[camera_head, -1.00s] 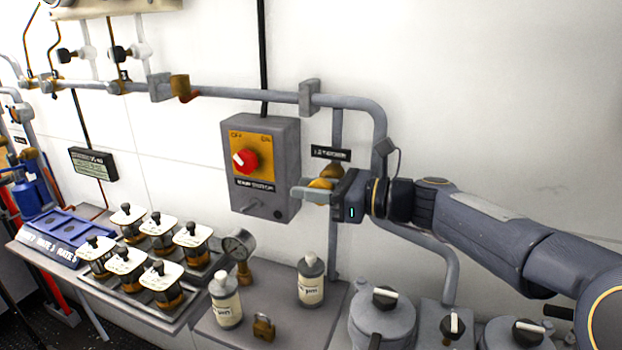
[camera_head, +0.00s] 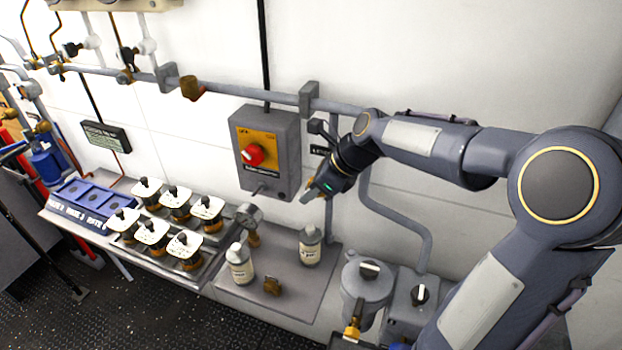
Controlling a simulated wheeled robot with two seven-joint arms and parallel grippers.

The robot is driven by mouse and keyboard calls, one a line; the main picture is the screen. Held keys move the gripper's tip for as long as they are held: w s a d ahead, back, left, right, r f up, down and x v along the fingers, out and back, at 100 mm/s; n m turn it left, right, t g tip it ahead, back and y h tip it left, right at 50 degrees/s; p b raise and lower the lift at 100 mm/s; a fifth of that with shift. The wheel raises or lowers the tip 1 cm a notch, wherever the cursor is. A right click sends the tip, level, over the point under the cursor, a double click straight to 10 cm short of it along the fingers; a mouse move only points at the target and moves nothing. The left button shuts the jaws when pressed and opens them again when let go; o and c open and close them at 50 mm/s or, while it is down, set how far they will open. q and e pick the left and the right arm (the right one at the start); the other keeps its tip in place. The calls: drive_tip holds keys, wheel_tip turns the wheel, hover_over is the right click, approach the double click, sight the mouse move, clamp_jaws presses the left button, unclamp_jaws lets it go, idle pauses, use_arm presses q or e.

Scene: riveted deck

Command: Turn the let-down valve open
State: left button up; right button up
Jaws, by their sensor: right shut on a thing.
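My right gripper (camera_head: 312,194) is at the vertical pipe just right of the grey switch box. It is tilted down to the left and shut on the let-down valve's handle. The gripper and wrist hide the brass valve and its handle, so I cannot tell how far the handle is turned. The valve's black label plate (camera_head: 318,150) shows only in part above the wrist. My left gripper is not in view.
The grey switch box (camera_head: 270,180) with a red knob (camera_head: 253,155) is close left of the gripper. Several white-topped jars (camera_head: 153,233) fill a tray at left.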

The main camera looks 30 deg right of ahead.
drive_tip(key=g+h, duration=0.2)
drive_tip(key=shift+s+d+f+g, duration=0.1)
drive_tip(key=shift+f+g, duration=0.05)
drive_tip(key=shift+g, duration=0.25)
drive_tip(key=shift+s+d+f+g+h, duration=0.1)
drive_tip(key=shift+g+h, duration=0.5)
drive_tip(key=shift+g, duration=0.05)
drive_tip(key=shift+s+d+f+g+h, duration=0.1)
drive_tip(key=shift+g+h, duration=0.5)
drive_tip(key=shift+g, duration=0.05)
drive_tip(key=o, duration=1)
drive_tip(key=shift+r, duration=0.1)
wheel_tip(320, 180, up, 8)
drive_tip(key=shift+f+b, duration=0.15)
drive_tip(key=shift+b, duration=0.3)
